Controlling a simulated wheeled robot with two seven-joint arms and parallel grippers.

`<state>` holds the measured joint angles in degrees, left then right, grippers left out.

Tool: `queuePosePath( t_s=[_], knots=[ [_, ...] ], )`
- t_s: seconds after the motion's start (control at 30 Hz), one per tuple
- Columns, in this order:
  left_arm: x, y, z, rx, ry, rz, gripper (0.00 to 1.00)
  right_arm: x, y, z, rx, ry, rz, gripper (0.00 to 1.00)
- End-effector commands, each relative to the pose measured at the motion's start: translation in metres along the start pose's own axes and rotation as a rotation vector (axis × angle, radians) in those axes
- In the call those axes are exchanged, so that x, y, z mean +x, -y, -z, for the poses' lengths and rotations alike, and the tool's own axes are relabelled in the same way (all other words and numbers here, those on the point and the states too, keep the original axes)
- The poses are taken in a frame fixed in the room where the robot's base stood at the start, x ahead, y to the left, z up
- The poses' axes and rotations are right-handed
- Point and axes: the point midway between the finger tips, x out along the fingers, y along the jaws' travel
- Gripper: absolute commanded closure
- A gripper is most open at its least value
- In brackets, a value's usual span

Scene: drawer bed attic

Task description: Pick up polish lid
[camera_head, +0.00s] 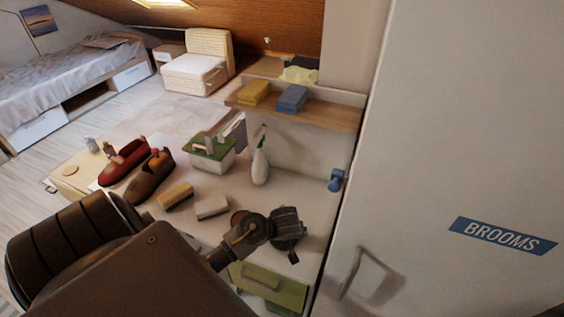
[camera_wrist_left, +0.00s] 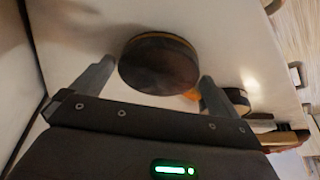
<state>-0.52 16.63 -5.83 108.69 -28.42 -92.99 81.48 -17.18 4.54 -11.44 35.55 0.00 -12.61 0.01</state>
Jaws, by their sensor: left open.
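A dark brown round disc with a tan rim, which looks like the polish lid (camera_wrist_left: 158,63), lies on the pale worktop in the left wrist view. My left gripper (camera_wrist_left: 157,73) is open, with one finger on each side of the lid and no clear grip on it. In the head view my left gripper (camera_head: 290,240) is over the front right of the worktop and hides the lid there. A second round brown thing, perhaps the polish tin (camera_head: 240,217), shows behind my wrist; a dark round item (camera_wrist_left: 238,99) is beyond the right finger. My right gripper is not in view.
A spray bottle (camera_head: 260,165) and a green-topped box (camera_head: 212,152) stand behind. A tall broom cupboard (camera_head: 460,150) closes off the right.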

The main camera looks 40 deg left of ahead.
Motion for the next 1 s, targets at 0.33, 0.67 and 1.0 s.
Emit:
queuePosePath(
  t_s=[0.33, 0.67, 1.0],
  knots=[
    [0.002, -0.001, 0.000, 0.000, 0.000, -0.001, 0.12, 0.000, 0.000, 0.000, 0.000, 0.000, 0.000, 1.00],
    [0.002, -0.001, 0.000, 0.000, 0.000, -0.001, 0.34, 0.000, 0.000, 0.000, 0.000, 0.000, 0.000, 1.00],
    [-0.017, -0.002, 0.007, -0.004, -0.001, -0.007, 0.34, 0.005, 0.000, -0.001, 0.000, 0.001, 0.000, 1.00]
  ],
)
